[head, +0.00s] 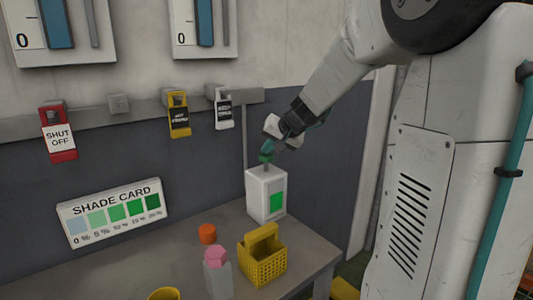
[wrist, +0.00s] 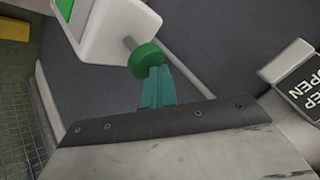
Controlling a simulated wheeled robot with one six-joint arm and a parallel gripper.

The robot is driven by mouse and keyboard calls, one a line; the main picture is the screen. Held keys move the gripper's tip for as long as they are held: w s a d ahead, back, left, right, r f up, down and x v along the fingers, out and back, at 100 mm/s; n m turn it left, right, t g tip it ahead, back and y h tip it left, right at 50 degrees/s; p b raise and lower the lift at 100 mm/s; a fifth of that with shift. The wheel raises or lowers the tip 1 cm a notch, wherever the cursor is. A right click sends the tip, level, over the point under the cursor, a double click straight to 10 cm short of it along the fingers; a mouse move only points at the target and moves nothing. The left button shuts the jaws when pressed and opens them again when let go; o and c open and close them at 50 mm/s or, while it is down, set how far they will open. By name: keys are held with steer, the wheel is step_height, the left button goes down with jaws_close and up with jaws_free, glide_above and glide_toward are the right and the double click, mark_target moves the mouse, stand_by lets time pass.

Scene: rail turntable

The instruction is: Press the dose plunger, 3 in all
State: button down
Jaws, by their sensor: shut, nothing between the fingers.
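The dose plunger is a green round knob (wrist: 146,58) on a grey stem, on top of a white box (head: 257,194) with a green window (head: 277,202) on its front. The box stands at the back right of the bench in the head view. My gripper (head: 267,154) is shut and empty, its teal fingers right above the plunger. In the wrist view the gripper's fingertips (wrist: 155,70) are at the knob and seem to touch it. I cannot tell how far the knob is pressed. The shade card (head: 112,212) shows several green patches with percentages.
On the bench (head: 190,263) are a yellow basket (head: 264,262), a pink-topped bottle (head: 217,272), an orange cap (head: 207,233) and a yellow cup (head: 164,294). A red shut-off tag (head: 58,137), a yellow tag (head: 179,118) and a white tag (head: 223,110) hang on the rail behind.

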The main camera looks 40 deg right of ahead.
mark_target(268, 156)
steer(key=shift+f, duration=0.75)
stand_by(0.6)
steer(key=shift+r, duration=1.7)
steer(key=shift+r, duration=0.1)
step_height(268, 156, up, 5)
steer(key=shift+f, duration=0.1)
stand_by(0.3)
